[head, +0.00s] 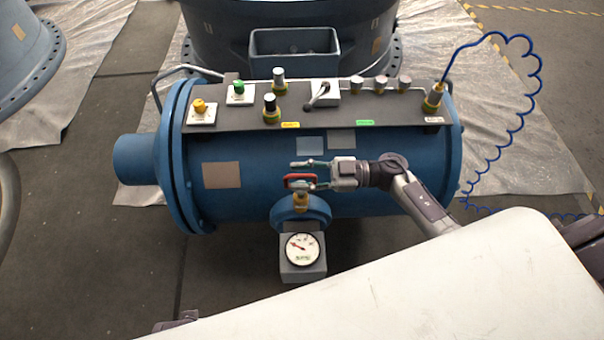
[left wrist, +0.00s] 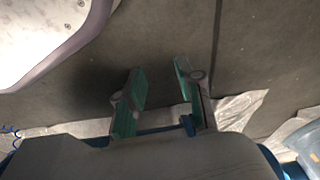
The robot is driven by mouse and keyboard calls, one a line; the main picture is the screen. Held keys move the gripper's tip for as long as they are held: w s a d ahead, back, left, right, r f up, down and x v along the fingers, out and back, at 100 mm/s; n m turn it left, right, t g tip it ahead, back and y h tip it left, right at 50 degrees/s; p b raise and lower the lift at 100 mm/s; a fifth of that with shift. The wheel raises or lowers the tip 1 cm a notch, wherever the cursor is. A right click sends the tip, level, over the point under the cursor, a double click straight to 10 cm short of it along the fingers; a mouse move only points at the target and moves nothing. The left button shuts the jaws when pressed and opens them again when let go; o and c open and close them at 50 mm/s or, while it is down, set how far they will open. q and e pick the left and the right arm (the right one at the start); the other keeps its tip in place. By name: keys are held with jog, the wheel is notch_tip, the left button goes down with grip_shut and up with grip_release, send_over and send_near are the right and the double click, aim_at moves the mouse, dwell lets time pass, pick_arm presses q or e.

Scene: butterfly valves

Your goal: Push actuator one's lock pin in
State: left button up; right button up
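The actuator is a blue horizontal cylinder (head: 260,185) in the head view, with a dark control panel (head: 345,113) on top. The panel carries a yellow knob (head: 199,106), a green knob (head: 239,88), a grey lever (head: 318,95) and several black or grey capped fittings. I cannot tell which part is the lock pin. My right gripper (head: 305,175) is in front of the cylinder, fingers apart and pointing left. A red handle (head: 291,182) above the gauge lies by its lower finger; contact is unclear. My left gripper (left wrist: 160,100) is open and empty in the left wrist view.
A round gauge (head: 301,247) stands on a grey block before the cylinder. A coiled blue hose (head: 538,70) runs from the panel's right end. A large blue flanged body (head: 290,20) stands behind. Grey floor (head: 90,240) is clear at left.

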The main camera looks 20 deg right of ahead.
grip_shut()
jog(key=shift+f, duration=0.1)
